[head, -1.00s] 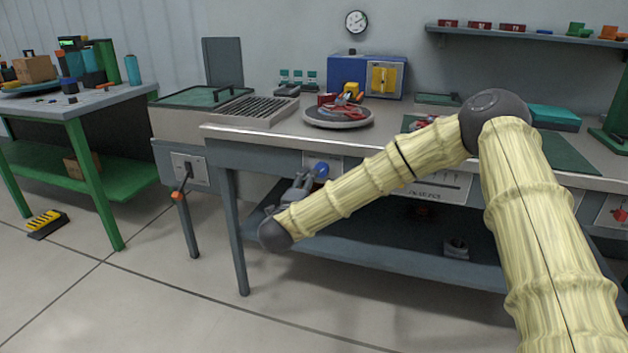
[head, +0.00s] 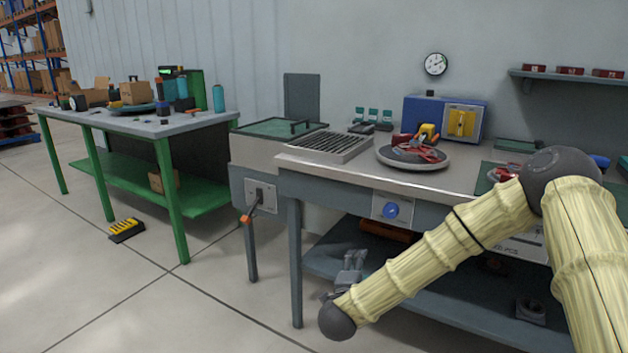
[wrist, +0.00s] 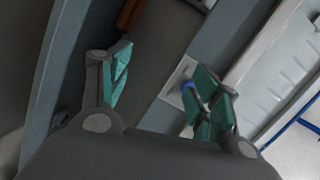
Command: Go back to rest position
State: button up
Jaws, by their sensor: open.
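My gripper (head: 350,268) hangs in front of the grey workbench (head: 296,240), just under the level of its top, at the end of my yellow arm. In the wrist view its two teal-padded fingers (wrist: 165,88) stand wide apart with nothing between them. The blue knob (head: 391,210) on the bench's front panel is apart from my gripper, up and to its right in the head view. It also shows in the wrist view (wrist: 188,88), partly behind the right finger.
On the bench are a round turntable (head: 414,160) with red parts, a ribbed tray (head: 325,148) and a blue box (head: 420,116). A lower shelf (head: 440,285) lies behind my arm. A green table (head: 180,205) stands left. A yellow-black block (head: 126,230) lies on the open floor.

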jog(key=s+a+f+n+g+y, duration=0.25)
jog(key=s+f+n, duration=0.35)
jog(key=f, duration=0.4)
jog(key=s+a+f+n+g+y, duration=0.2)
jog(key=s+f+n+y, duration=0.1)
jog(key=s+f, duration=0.6)
jog(key=s+d+f+n+g+y, duration=0.1)
jog(key=s+d+f+n+g, duration=0.1)
jog(key=s+f, duration=0.45)
jog(key=s+d+f+n+g, duration=0.2)
jog(key=s+f+n+g, duration=0.1)
jog(key=s, duration=0.6)
jog(key=s+d+f+n+g+y, duration=0.1)
jog(key=s+f+n+g, duration=0.1)
jog(key=s+f, duration=0.45)
jog(key=s+d+n+g+h, duration=0.1)
jog(key=s+d+n+g, duration=0.15)
jog(key=s, duration=0.45)
jog(key=s+d+n+g, duration=0.15)
jog(key=s+d, duration=0.25)
jog(key=s, duration=0.4)
notch_tip(320, 180, up, 24)
jog(key=p, duration=2.2)
jog(key=shift+w+a+f+m+p, duration=0.25)
jog(key=shift+w+a+m+p, duration=0.1)
jog(key=shift+w+a+m, duration=0.1)
